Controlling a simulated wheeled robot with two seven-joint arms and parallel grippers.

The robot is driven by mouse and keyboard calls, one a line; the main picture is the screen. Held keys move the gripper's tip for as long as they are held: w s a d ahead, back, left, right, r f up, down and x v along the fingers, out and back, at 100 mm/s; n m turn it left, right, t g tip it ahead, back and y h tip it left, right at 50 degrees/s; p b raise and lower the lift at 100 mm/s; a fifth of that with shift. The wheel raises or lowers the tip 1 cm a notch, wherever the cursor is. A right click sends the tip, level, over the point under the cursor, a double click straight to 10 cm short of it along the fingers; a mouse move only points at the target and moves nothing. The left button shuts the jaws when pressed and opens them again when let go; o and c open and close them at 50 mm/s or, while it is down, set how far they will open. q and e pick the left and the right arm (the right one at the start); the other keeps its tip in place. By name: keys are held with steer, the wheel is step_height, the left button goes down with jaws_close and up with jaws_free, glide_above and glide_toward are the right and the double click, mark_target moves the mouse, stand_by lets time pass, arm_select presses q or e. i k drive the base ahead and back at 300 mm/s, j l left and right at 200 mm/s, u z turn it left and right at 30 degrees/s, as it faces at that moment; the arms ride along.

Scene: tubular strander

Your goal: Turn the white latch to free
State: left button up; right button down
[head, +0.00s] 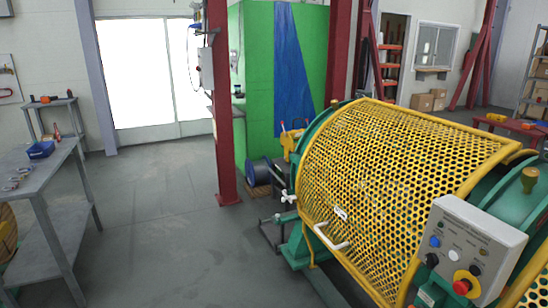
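A small white latch (289,197) shows at the left edge of the tubular strander, beside the lower left corner of its yellow perforated guard (390,150). It has short arms sticking out; at this size I cannot tell which way it is turned. The guard is down over the machine. Neither of my grippers is in view.
A grey control box (470,245) with a red stop button stands at the right front. A red column (224,120) rises behind the machine's left end. A grey workbench (45,170) is at the left. The floor between bench and machine is clear.

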mark_target(284, 198)
steer(key=i+j, duration=0.2)
steer(key=i, duration=0.25)
steer(key=i+j, duration=0.2)
steer(key=i, duration=0.3)
steer(key=i+j, duration=0.25)
steer(key=i, duration=0.2)
steer(key=i+j, duration=0.2)
steer(key=i, duration=0.25)
steer(key=i+j, duration=0.2)
steer(key=i, duration=0.3)
steer(key=i+j, duration=0.2)
steer(key=i, duration=0.25)
